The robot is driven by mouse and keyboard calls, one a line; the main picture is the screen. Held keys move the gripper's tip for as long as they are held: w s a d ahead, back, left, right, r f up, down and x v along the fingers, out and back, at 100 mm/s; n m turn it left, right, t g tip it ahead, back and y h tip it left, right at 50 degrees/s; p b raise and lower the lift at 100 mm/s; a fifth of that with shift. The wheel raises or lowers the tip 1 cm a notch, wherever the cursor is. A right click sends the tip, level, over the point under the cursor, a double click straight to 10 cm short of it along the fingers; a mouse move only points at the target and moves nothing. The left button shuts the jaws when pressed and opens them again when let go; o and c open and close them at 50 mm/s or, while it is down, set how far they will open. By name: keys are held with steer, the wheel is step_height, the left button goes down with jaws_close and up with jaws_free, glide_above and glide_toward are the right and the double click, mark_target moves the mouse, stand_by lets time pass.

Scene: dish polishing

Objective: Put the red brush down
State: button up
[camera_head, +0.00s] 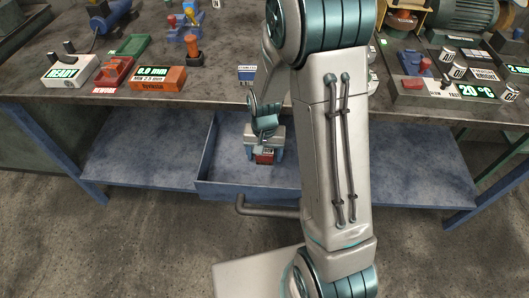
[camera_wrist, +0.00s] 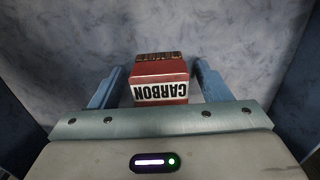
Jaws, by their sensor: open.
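The red brush (camera_wrist: 160,72) is a red block with a white label reading "CARBON" and a brown strip along its far edge. It stands between the two fingers of my gripper (camera_wrist: 160,88) in the wrist view, with a gap visible on each side. My gripper is open around it. In the head view my gripper (camera_head: 265,155) points down into the open blue drawer (camera_head: 205,160), and the red brush (camera_head: 264,158) shows small between the fingers. Whether the brush rests on the drawer floor cannot be told for certain.
The drawer walls surround my gripper. Above is the workbench (camera_head: 215,88), with a red tray (camera_head: 115,70), an orange gauge box (camera_head: 160,78) and a "READY" box (camera_head: 70,70) on the left. A "20 °C" display (camera_head: 477,90) stands on the right. My arm hides the middle.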

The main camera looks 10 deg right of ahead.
mark_target(265, 151)
step_height(265, 151, up, 12)
steer(key=p, duration=0.1)
steer(key=s+d+r+n+t, duration=0.1)
steer(key=s+r, duration=0.3)
steer(key=s, duration=0.3)
steer(key=s+d+r+n+t, duration=0.1)
steer(key=s+r+n, duration=0.1)
steer(key=s+r, duration=0.3)
steer(key=s, duration=0.3)
steer(key=shift+s+d+r+n, duration=0.15)
steer(key=shift+s+n, duration=0.1)
steer(key=shift+n, duration=0.05)
steer(key=shift+c, duration=0.3)
